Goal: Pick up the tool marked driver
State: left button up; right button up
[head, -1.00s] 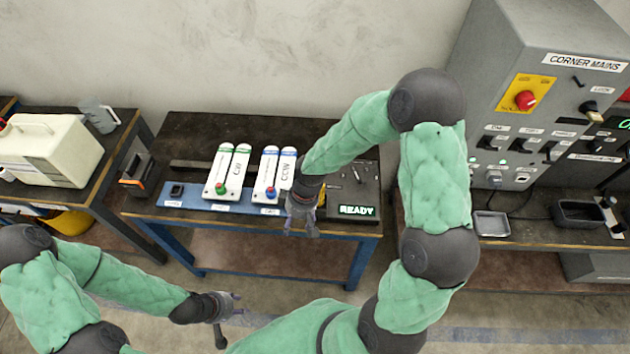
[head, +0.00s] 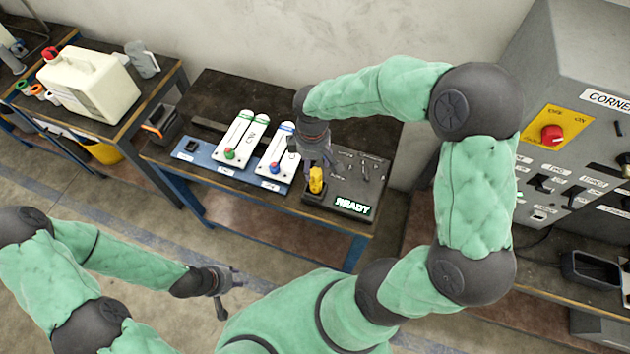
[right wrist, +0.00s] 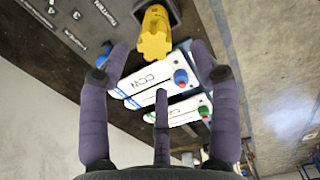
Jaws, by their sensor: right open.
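A yellow tool (head: 316,180) stands in a dark holder (head: 314,196) at the front of the middle table. I cannot read a driver mark on it. My right gripper (head: 318,160) is just above and behind it, pointing down, with its fingers spread. In the right wrist view the yellow tool (right wrist: 153,38) appears beyond the open fingertips (right wrist: 158,70), with nothing held between them. My left gripper (head: 226,285) hangs low in front of the table, empty, with its fingers apart.
White blocks marked CW (head: 241,139) and CCW (head: 276,154) lie left of the tool on a blue strip. A dark panel with a READY display (head: 352,207) is at its right. A grey cabinet (head: 575,110) stands further right.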

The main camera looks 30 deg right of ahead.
aim_at(316, 172)
jog(key=shift+s+d+f+b, duration=0.15)
jog(key=shift+f+b, duration=0.2)
jog(key=shift+f, duration=1.3)
jog(key=shift+s+d+f+b, duration=0.15)
jog(key=shift+f+b, duration=0.15)
jog(key=shift+f, duration=1.3)
jog(key=shift+r, duration=0.1)
grip_shut()
